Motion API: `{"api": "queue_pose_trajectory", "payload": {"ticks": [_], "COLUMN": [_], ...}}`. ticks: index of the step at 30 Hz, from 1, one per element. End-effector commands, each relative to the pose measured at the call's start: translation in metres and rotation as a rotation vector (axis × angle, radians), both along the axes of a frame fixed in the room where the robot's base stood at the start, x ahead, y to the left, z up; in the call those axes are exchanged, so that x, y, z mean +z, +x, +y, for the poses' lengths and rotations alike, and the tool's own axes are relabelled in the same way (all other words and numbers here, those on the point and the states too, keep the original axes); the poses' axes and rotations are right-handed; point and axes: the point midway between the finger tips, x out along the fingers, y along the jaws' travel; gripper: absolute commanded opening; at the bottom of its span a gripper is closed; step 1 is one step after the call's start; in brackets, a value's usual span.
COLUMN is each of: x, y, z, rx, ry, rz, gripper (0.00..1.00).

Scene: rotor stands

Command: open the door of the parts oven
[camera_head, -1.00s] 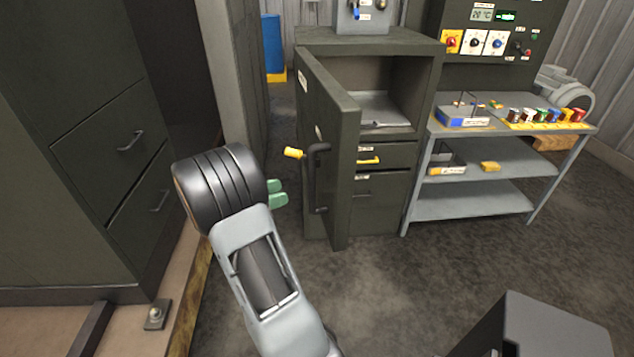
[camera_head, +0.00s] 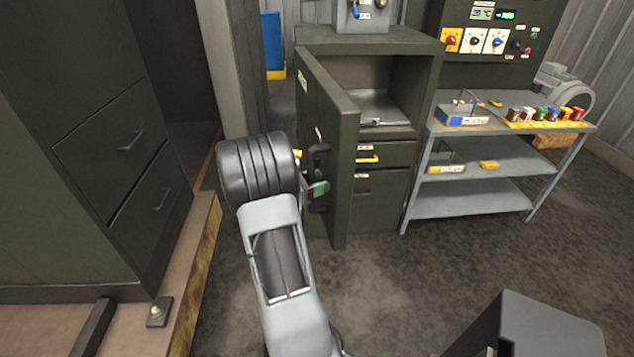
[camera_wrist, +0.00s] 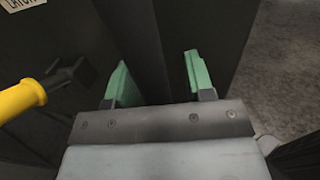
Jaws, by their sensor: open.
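The parts oven is a dark grey-green cabinet (camera_head: 393,45) with an open, lit compartment. Its door (camera_head: 345,185) is swung well out, its edge facing my body camera. A yellow-gripped latch lever, mostly hidden behind my wrist in the head view, shows left in the wrist view (camera_wrist: 20,97).
A grey shelf bench (camera_head: 475,195) with coloured parts stands right of the oven. A dark drawer cabinet (camera_head: 95,120) and a grey post (camera_head: 226,70) are on the left. A dark box (camera_head: 540,335) is at the lower right. The floor before the oven is clear.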

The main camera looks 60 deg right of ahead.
Motion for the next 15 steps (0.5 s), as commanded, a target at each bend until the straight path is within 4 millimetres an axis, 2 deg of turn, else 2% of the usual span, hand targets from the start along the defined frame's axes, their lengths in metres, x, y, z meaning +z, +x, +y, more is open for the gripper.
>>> {"api": "queue_pose_trajectory", "payload": {"ticks": [5,15], "x": [-0.0001,0.0000], "y": [0.0000,0.0000], "z": [0.0000,0.0001], "rx": [0.000,-0.001], "ry": [0.000,0.000], "rz": [0.000,0.000], "gripper": [0.48,0.15]}}
